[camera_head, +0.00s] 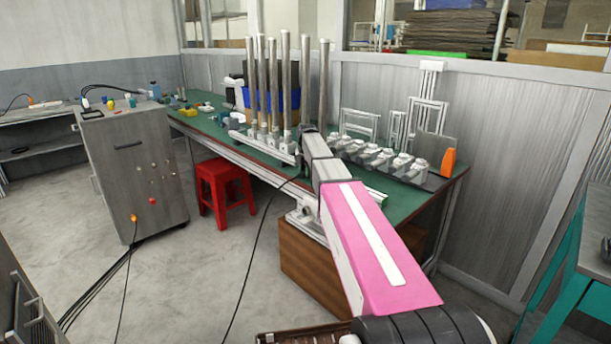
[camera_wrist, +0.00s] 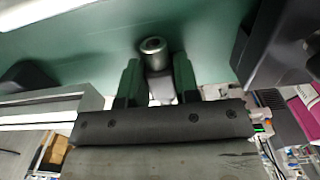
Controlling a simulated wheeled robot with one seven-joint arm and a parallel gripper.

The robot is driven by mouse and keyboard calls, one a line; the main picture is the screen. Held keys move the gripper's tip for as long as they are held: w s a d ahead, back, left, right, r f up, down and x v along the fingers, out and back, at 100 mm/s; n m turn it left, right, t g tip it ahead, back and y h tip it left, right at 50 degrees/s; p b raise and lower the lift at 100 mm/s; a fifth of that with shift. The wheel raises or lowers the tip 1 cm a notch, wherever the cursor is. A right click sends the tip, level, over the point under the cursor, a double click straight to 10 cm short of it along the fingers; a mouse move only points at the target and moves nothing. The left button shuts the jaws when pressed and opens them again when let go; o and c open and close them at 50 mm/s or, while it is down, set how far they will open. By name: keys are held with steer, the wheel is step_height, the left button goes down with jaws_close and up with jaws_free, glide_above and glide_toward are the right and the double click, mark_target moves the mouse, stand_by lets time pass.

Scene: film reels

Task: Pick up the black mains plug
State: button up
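I cannot make out the black mains plug for certain in either view. In the wrist view my gripper (camera_wrist: 157,68) shows two dark fingers, apart, over the green table top. A round metal cylinder (camera_wrist: 153,46) with a pale grey part below it shows in the gap between them; I cannot tell whether it touches a finger. A dark block (camera_wrist: 278,42) is at the upper right and a dark shape (camera_wrist: 28,76) at the left; neither is clearly a plug. In the head view my pink arm reaches to the table and hides the gripper.
The green table (camera_head: 374,163) carries a row of upright metal tubes (camera_head: 273,82) and several grey fittings (camera_head: 380,158). A red stool (camera_head: 222,185) and a grey cabinet (camera_head: 140,165) stand left. A black cable (camera_head: 257,225) hangs from the table edge to the floor.

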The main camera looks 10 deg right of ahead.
steer(key=shift+c, duration=1.2)
steer(key=shift+r, duration=0.1)
